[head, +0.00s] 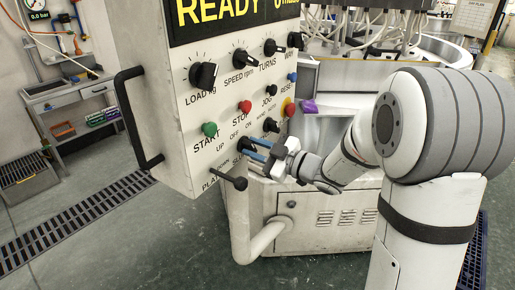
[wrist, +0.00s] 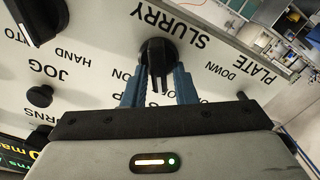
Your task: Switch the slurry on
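The slurry switch is a black rotary knob with a ridged grip (wrist: 158,56), on the pale panel beside the word SLURRY in the wrist view. An ON mark shows near it; part of the lettering is hidden behind my fingers. My gripper (wrist: 160,78) has its two blue fingers apart, one on each side of the knob. A gap shows between the fingers and the knob's grip; I cannot tell whether either tip touches it. In the head view my gripper (head: 257,150) is at the panel's lower right and partly covers the SLURRY label.
The control panel (head: 180,130) shows READY, with green START (head: 209,129) and red STOP (head: 245,107) buttons. A black plate lever (head: 233,181) sticks out just below my gripper. Other knobs and a purple-tipped control (head: 308,106) are close above.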

